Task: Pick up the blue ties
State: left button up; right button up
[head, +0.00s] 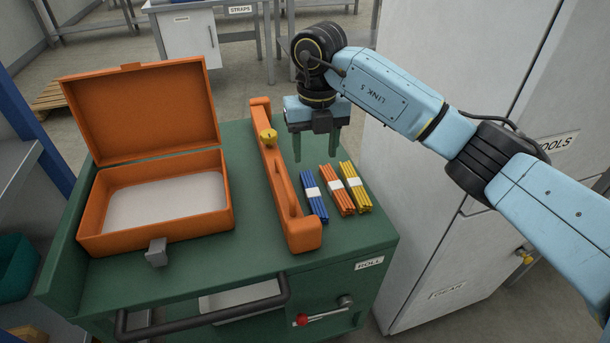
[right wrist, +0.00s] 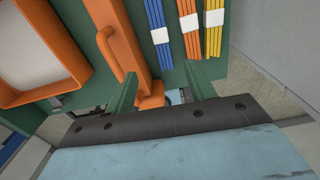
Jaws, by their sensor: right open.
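The blue ties (head: 317,207) are a bundle with a white band, lying on the green cart top just right of the long orange handled piece. They also show in the right wrist view (right wrist: 154,14), beyond my fingers. My right gripper (head: 315,153) is open and empty, fingers pointing down, above the cart behind the blue ties and apart from them. Its two green fingers also show in the right wrist view (right wrist: 160,88). My left gripper is not in view.
Orange ties (head: 345,203) and yellow ties (head: 361,198) lie close to the right of the blue ones. The orange handled piece (head: 285,190) stands close on their left. An open, empty-looking orange case (head: 228,195) is farther left. A grey cabinet (head: 425,240) stands right of the cart.

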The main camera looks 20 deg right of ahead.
jog(key=f, duration=0.1)
jog(key=b, duration=0.2)
send_over(314, 195)
notch_tip(314, 195, down, 6)
jog(key=shift+f, duration=0.1)
notch_tip(314, 195, down, 5)
jog(key=shift+b, duration=0.85)
jog(key=shift+f, duration=0.45)
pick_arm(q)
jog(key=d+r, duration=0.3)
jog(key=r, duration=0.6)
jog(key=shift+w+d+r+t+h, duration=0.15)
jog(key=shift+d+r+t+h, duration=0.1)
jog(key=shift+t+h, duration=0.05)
pick_arm(e)
jog(key=shift+c, duration=0.4)
jog(key=c, duration=1)
